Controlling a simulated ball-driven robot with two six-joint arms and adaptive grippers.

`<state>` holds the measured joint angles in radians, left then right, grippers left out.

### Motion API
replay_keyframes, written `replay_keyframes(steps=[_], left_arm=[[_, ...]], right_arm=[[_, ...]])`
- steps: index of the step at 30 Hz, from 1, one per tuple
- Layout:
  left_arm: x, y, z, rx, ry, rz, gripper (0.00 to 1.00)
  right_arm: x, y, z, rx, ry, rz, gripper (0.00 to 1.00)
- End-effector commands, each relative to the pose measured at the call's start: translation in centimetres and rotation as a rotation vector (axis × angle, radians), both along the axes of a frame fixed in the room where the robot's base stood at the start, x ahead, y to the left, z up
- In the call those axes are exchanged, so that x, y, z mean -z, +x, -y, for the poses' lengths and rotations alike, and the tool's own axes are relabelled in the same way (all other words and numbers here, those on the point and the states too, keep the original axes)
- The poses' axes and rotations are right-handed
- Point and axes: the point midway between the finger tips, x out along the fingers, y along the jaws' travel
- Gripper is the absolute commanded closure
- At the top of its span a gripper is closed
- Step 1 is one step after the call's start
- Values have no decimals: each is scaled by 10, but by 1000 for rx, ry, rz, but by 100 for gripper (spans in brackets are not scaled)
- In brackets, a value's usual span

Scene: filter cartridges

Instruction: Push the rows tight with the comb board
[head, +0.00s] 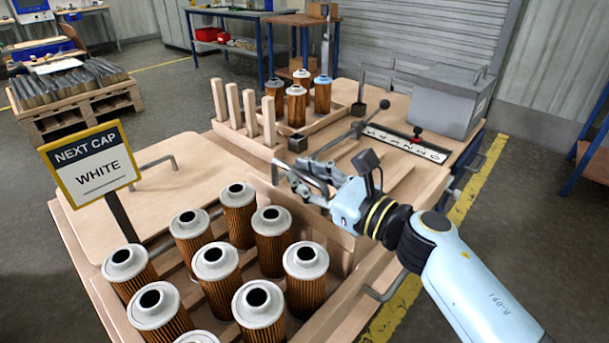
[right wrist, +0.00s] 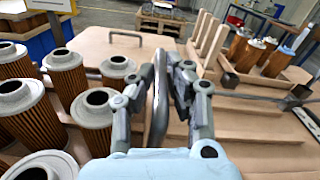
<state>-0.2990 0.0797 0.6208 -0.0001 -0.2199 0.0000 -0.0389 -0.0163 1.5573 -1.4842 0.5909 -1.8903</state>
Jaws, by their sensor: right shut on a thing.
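My right gripper (head: 306,183) is shut on a grey bar handle, whose upright loop (right wrist: 159,98) shows between the fingers in the right wrist view. An upright wooden board (head: 307,219) stands just below the gripper, behind the near cartridges; it looks like the handle's board, but the joint is hidden. Several pleated brown cartridges with white caps (head: 272,240) stand upright in rows in the near tray, with gaps between them. Several upright wooden posts (head: 250,113) stand at the far tray (head: 330,122), which holds more cartridges, one blue-capped (head: 322,94). My left gripper is out of view.
A sign reading NEXT CAP WHITE (head: 90,172) stands at the left.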

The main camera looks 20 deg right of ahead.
Motion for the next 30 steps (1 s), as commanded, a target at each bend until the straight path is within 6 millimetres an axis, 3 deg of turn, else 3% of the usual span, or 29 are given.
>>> replay_keyframes(steps=[5, 12, 20, 21, 25, 30], left_arm=[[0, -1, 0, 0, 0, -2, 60], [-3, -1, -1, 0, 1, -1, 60], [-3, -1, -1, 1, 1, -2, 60], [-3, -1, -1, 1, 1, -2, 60], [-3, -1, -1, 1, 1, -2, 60], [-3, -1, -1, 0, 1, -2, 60]], right_arm=[[0, -2, -3, 0, 0, 0, 100], [-1, -19, -28, -1, 2, 0, 100], [0, -19, -28, 0, -1, 2, 100], [0, -19, -28, 0, -1, 2, 82], [0, -19, -28, 0, -1, 1, 65], [0, -19, -28, 0, -1, 1, 64]])
